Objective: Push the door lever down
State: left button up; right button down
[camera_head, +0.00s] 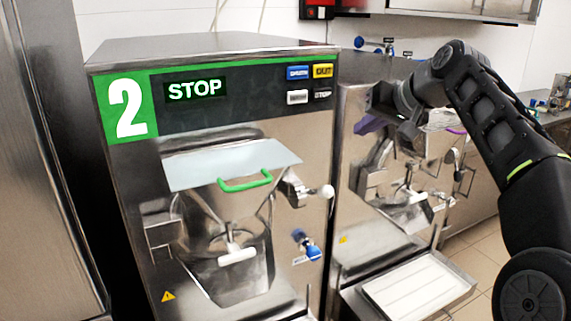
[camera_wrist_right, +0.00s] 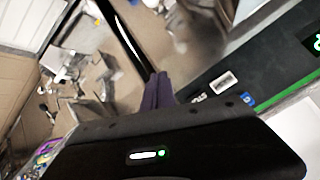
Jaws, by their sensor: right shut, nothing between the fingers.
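Machine 2 is a steel batch freezer (camera_head: 220,130) with a green "2" label and a "STOP" display. Its front door (camera_head: 215,225) lies under a pale lid with a green handle (camera_head: 246,181). A metal lever with a white ball knob (camera_head: 327,191) sticks out at the door's right side. A white T-shaped handle (camera_head: 237,256) is at the door's lower middle. My right gripper (camera_head: 368,124) is up and to the right of the ball-knob lever, apart from it. Its purple fingers (camera_wrist_right: 158,92) are shut and empty in the wrist view. My left gripper is out of sight.
A second steel machine (camera_head: 385,215) stands on the right, behind my right arm, with a light tray (camera_head: 415,288) low at its front. A blue-handled tap (camera_head: 312,252) sits below the lever. A tall steel cabinet (camera_head: 45,170) borders the left.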

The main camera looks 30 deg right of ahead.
jog(key=shift+s+a+f+n+g+y, duration=0.25)
jog(key=shift+s+a+f+g, duration=0.15)
jog(key=shift+s+a, duration=0.2)
jog(key=shift+s+a+f+n+g+y, duration=0.15)
jog(key=shift+s+a+f+g+y, duration=0.2)
jog(key=shift+s+a, duration=0.2)
jog(key=shift+f, duration=0.1)
jog(key=p, duration=0.1)
send_near(315, 192)
jog(key=w, duration=0.1)
jog(key=w+d+f, duration=0.1)
jog(key=w, duration=0.1)
jog(key=shift+d+f, duration=0.1)
jog(key=shift+f, duration=0.1)
jog(key=shift+f, duration=0.1)
